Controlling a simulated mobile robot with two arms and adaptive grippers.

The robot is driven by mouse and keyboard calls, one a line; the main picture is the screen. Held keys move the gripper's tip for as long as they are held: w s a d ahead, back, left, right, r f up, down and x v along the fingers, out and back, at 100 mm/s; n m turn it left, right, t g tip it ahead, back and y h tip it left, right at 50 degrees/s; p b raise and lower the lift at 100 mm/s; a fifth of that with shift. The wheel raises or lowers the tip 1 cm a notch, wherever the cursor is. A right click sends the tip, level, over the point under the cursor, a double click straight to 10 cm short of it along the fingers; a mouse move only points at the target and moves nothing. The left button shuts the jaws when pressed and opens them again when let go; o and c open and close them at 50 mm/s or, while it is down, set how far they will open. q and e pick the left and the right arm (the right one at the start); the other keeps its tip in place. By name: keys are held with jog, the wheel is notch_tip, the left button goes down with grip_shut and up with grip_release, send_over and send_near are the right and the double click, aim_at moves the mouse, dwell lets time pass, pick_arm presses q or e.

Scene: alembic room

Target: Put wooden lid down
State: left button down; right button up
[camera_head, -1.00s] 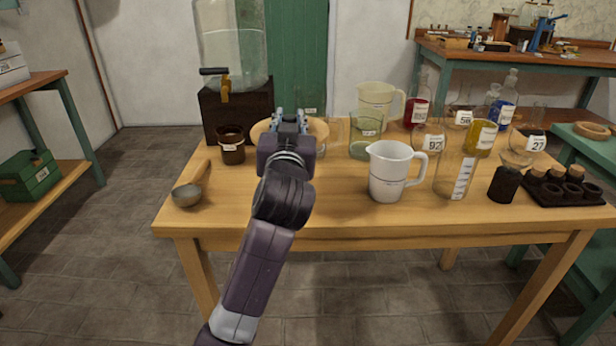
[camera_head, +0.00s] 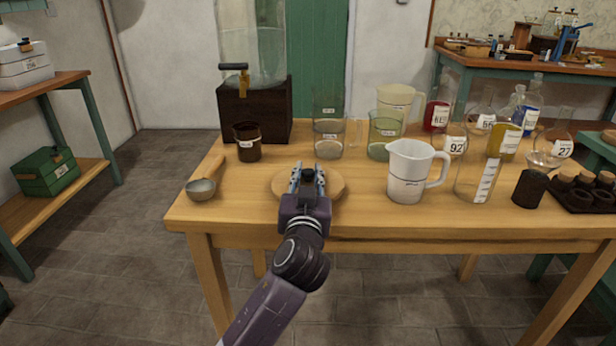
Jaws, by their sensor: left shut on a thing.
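The wooden lid (camera_head: 332,189) is a flat, round, pale disc near the front of the wooden table, left of the white measuring jug. My left gripper (camera_head: 308,172) reaches over it from the front, shut on it. The gripper and wrist hide the lid's middle. The lid looks level and at or just above the tabletop; I cannot tell whether it touches. My right gripper is not in view.
The white jug (camera_head: 409,171) stands close to the lid's right. Glass beakers (camera_head: 329,134) stand behind it. A brown jar (camera_head: 248,143) and a small metal ladle (camera_head: 201,189) are to the left. Bare wooden tabletop (camera_head: 240,200) lies between ladle and lid.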

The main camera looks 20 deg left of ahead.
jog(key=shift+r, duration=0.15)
pick_arm(q)
jog(key=c, duration=1.7)
grip_release()
jog(key=shift+s+d+f, duration=0.1)
jog(key=shift+s+d, duration=0.15)
jog(key=shift+s, duration=0.3)
jog(key=v, duration=1)
jog(key=shift+s+d, duration=0.1)
jog(key=shift+s, duration=0.35)
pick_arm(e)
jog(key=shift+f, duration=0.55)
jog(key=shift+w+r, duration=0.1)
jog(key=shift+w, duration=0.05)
